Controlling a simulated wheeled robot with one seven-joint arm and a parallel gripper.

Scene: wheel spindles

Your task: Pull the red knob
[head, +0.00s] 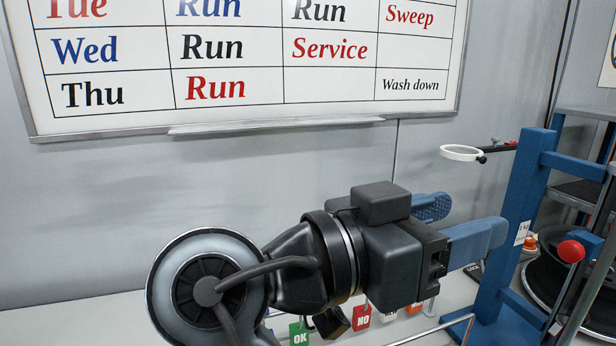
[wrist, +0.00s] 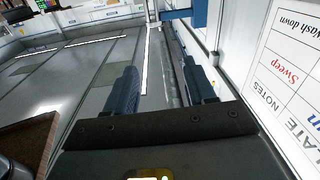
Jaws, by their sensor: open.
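The red knob (head: 571,251) is a round ball on the end of a rod, at the right of the head view, beside a blue upright frame (head: 525,205). My gripper (head: 468,224) is open and empty. Its two blue fingers point right toward the blue frame, and the knob is apart from them, farther right and a little lower in the picture. In the wrist view my fingers (wrist: 163,90) stand apart with nothing between them. I cannot make out the red knob in the wrist view.
A white ring (head: 462,153) sticks out left from the blue frame, above my fingers. Tags, including a green OK tag (head: 299,333) and a red NO tag (head: 362,317), hang below my arm. A whiteboard (head: 270,122) is on the wall behind. Dark shelving stands at the far right.

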